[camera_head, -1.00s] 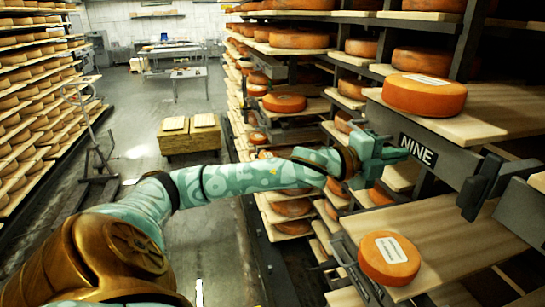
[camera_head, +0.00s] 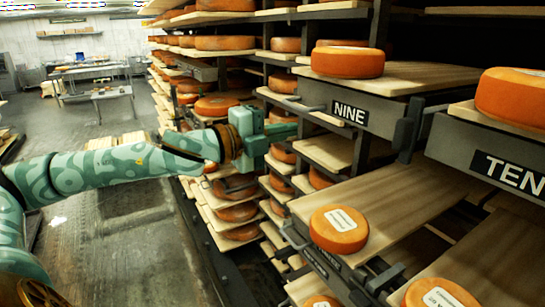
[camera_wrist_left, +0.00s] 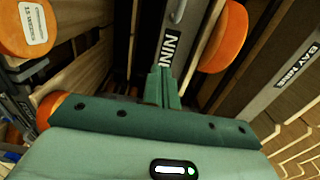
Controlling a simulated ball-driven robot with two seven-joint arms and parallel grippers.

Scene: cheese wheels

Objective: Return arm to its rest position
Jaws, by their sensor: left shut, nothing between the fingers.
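My left arm reaches in from the left in the head view. Its green gripper (camera_head: 282,130) is shut and empty, with its fingers beside the shelving, left of the drawer labelled NINE (camera_head: 349,113). In the left wrist view the two fingers (camera_wrist_left: 163,88) are pressed together with nothing between them. The NINE label (camera_wrist_left: 171,48) shows just beyond the fingertips there. An orange cheese wheel (camera_head: 347,62) sits on the board above the NINE drawer. My right gripper is not in view.
A drawer labelled TEN (camera_head: 510,172) stands at the right. A lower board holds a labelled cheese wheel (camera_head: 338,229). Racks of cheese wheels fill the middle and right. The aisle floor (camera_head: 120,240) at left is mostly clear, with a table (camera_head: 95,72) at the back.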

